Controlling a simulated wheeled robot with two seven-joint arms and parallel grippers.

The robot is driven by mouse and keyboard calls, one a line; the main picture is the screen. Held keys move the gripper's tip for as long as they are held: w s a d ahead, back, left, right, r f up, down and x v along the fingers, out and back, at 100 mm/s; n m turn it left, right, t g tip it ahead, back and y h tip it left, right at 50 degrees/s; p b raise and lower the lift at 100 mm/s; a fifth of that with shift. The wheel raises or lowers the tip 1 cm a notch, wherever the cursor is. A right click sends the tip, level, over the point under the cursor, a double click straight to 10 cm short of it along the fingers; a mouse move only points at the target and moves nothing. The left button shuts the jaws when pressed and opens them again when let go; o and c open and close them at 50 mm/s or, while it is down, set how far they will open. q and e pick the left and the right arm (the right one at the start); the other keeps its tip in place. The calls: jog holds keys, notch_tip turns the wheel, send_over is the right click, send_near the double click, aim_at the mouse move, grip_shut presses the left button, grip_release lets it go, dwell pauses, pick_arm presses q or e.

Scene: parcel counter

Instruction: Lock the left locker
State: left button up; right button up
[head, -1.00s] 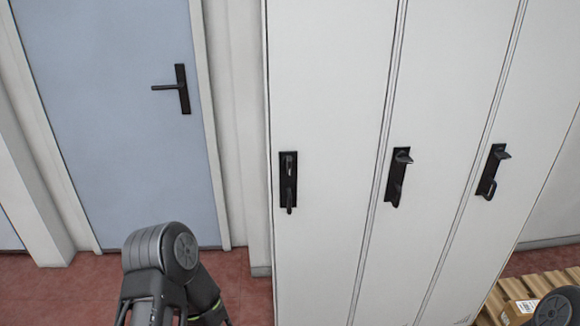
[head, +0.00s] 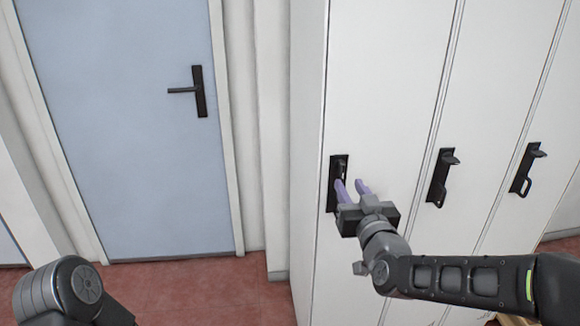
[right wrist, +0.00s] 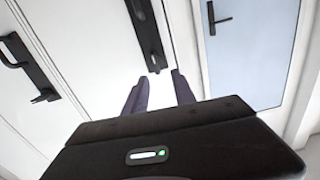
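The left locker (head: 372,90) is a tall pale door, and it looks closed. Its black lock plate (head: 334,163) sits near the door's left edge, partly covered by my right gripper. My right gripper (head: 351,187) has two purple-grey fingers, spread apart with nothing between them. They point at the lower part of the plate; I cannot tell whether they touch it. In the right wrist view the plate (right wrist: 147,30) lies ahead of the open fingers (right wrist: 160,92), its lower end just beyond the gap. My left gripper is out of view.
Two more locker doors stand to the right, with black handles, the middle one (head: 438,178) and the right one (head: 527,168). A blue door (head: 120,100) with a black lever handle (head: 185,90) is at the left. The red floor (head: 200,290) before it is clear.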

aim_at(343, 168)
jog(key=w+p, duration=0.2)
jog(key=w, duration=0.6)
jog(key=shift+r, duration=0.15)
dwell(0.4)
grip_shut()
dwell(0.5)
